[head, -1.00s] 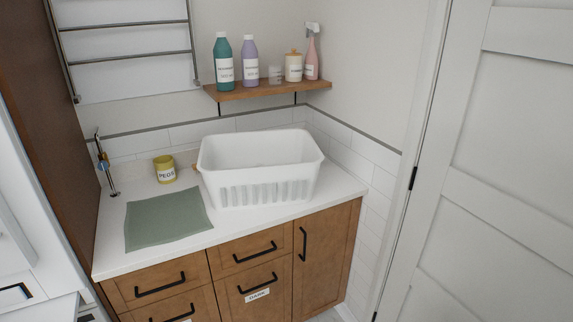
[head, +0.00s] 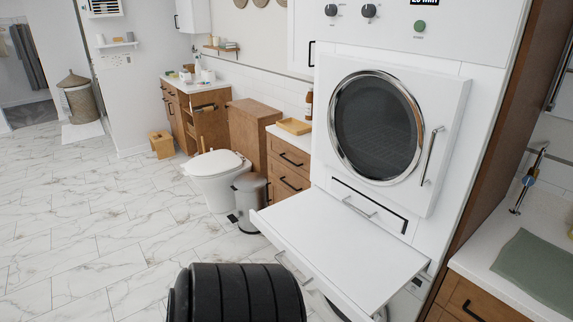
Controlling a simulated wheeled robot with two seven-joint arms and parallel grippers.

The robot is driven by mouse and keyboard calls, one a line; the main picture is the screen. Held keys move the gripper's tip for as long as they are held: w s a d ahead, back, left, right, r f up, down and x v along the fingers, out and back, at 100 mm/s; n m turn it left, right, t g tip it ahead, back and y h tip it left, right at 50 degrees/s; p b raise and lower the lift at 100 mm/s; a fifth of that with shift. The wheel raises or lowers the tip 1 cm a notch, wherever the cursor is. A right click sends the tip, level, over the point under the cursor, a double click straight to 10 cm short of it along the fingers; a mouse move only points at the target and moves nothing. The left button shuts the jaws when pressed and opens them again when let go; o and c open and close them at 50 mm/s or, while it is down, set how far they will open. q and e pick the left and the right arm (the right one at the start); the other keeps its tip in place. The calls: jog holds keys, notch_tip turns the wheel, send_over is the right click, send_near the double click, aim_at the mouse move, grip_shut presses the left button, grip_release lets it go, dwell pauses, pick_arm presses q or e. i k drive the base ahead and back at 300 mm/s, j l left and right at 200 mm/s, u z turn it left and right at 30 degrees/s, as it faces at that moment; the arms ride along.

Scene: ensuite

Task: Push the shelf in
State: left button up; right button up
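The white pull-out shelf (head: 345,245) sticks out from the tall white laundry unit, below the upper machine with the round dark door (head: 378,127). Its flat top is bare. A metal bar handle (head: 295,272) shows at its front edge. A black ribbed part of my own body covers the floor just in front of the shelf's left corner; I cannot tell whether it touches. Neither gripper shows in the head view.
A pedal bin (head: 250,202) and a toilet (head: 216,170) stand left of the shelf. A wooden drawer cabinet (head: 287,165) adjoins the unit. A counter with a green cloth (head: 535,268) is at the right. The marble floor (head: 90,220) at the left is clear.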

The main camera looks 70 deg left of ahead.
aim_at(360, 266)
jog(key=u, duration=2.3)
